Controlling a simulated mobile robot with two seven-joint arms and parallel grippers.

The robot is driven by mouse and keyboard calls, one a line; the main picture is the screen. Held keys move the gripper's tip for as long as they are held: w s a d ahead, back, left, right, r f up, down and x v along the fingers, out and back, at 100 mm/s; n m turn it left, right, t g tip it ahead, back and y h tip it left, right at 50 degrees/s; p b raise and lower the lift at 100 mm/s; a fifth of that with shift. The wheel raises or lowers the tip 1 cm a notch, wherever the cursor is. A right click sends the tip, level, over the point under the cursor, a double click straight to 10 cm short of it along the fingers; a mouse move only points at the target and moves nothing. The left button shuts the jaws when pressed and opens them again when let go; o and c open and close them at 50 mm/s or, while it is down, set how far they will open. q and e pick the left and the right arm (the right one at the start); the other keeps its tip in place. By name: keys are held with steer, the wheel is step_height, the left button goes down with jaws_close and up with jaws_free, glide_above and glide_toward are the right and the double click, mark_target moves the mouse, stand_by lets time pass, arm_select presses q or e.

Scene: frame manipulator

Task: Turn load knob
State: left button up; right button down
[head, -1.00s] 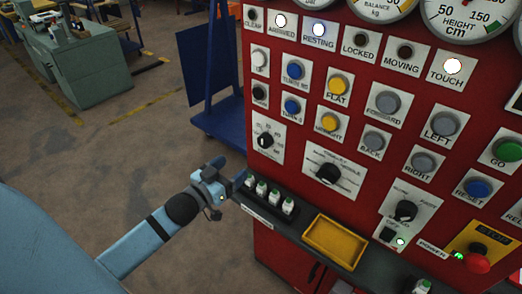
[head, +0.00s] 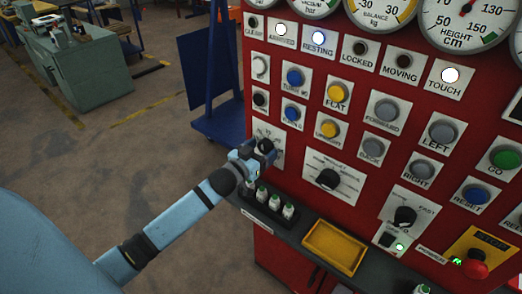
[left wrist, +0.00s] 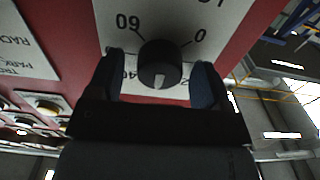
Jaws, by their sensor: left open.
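The load knob (left wrist: 160,66) is a black round knob with a pale pointer mark. It sits on a white dial plate (left wrist: 208,22) with numbers such as 60 and 0, on the red panel. My left gripper (head: 258,150) is open at this dial in the head view and largely covers the knob there. In the left wrist view its two dark fingers stand on either side of the knob, with small gaps visible between fingers and knob. The pointer mark faces down in that view. My right gripper is in no view.
A black ledge with several small white-and-green items (head: 274,202) lies just below my left gripper. A yellow tray (head: 335,246) is to its right. Other knobs (head: 328,179) and buttons cover the panel. A blue stand (head: 228,128) is behind; open floor lies left.

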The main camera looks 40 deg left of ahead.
arm_select(q)
steer(key=c, duration=0.9)
steer(key=shift+m, duration=0.3)
